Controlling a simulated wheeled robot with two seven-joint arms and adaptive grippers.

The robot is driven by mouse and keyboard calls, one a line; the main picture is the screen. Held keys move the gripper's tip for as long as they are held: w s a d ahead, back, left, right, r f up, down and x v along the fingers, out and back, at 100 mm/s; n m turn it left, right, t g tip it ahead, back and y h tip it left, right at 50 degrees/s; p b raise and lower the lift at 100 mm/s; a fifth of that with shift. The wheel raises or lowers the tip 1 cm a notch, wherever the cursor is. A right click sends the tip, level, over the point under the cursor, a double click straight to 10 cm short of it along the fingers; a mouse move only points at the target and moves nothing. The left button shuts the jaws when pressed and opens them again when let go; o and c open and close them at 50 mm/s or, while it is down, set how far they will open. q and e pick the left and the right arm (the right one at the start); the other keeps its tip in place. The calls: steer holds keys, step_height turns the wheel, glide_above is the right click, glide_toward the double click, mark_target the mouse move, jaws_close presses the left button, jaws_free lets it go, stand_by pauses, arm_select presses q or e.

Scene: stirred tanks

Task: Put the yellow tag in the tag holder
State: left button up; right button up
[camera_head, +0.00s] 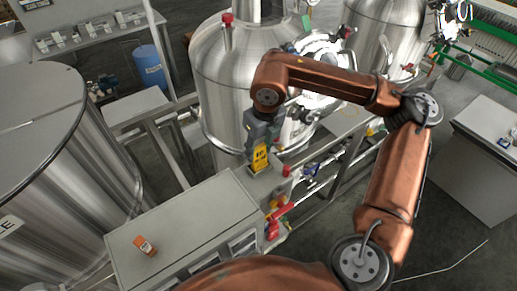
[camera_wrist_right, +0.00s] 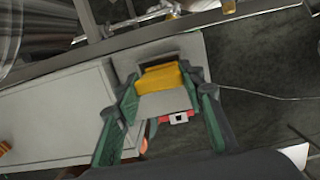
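The yellow tag (camera_head: 260,158) stands roughly upright, with dark print on its face, just below my right gripper (camera_head: 259,141). In the right wrist view the tag (camera_wrist_right: 162,78) spans the gap between the green fingertips of my right gripper (camera_wrist_right: 164,86), which look closed on its two sides. The grey tag holder (camera_head: 266,184) is directly beneath the tag, at the cabinet's far right corner. It also shows in the right wrist view (camera_wrist_right: 170,105), with a dark opening beside the tag. I cannot tell whether the tag's lower end is inside. My left gripper is not in view.
An orange object (camera_head: 145,245) lies on the grey cabinet top (camera_head: 190,218), which is otherwise clear. Pipes with red valve handles (camera_head: 284,210) run right of the holder. Large steel tanks (camera_head: 240,75) stand behind and at left (camera_head: 50,150).

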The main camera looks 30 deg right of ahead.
steer(key=o, duration=0.3)
steer(key=shift+s+r, duration=0.1)
steer(key=shift+s, duration=0.1)
steer(key=shift+o, duration=0.9)
steer(key=shift+w, duration=0.1)
steer(key=shift+r, duration=0.55)
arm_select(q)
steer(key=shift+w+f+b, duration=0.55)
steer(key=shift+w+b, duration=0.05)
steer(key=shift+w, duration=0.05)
arm_select(e)
step_height(320, 180, up, 11)
steer(key=s, duration=0.2)
steer(key=shift+f, duration=0.1)
